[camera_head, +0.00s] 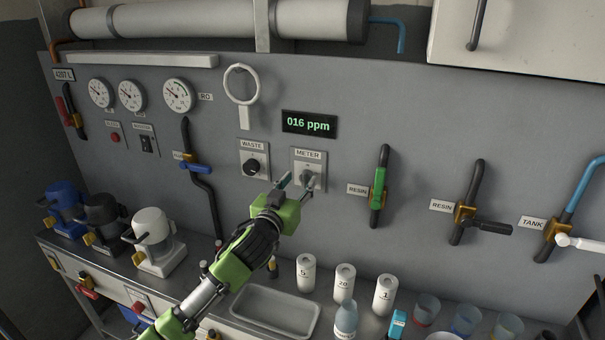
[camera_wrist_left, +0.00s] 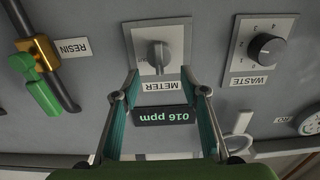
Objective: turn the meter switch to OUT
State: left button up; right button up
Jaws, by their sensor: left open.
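The meter switch (camera_head: 307,176) is a grey knob on a pale plate labelled METER, on the grey wall panel. In the left wrist view the meter switch (camera_wrist_left: 158,56) shows upside down, just beyond my fingertips. My left gripper (camera_head: 296,187) is open in front of the METER plate, one finger on each side of the knob's line. In the left wrist view its two fingers (camera_wrist_left: 163,85) are spread wide with nothing between them. I cannot tell whether they touch the plate. My right gripper is not in view.
The WASTE knob (camera_head: 252,166) sits left of the METER plate. A display (camera_head: 309,123) above reads 016 ppm. A RESIN valve with a green handle (camera_head: 378,188) is on the right. Below, the counter holds a shallow tray (camera_head: 262,321), white containers (camera_head: 306,273) and cups.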

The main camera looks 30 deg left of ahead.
aim_at(303, 176)
pick_arm(q)
jog(key=shift+x, duration=1.6)
jog(key=shift+d, duration=0.1)
jog(key=c, duration=1.1)
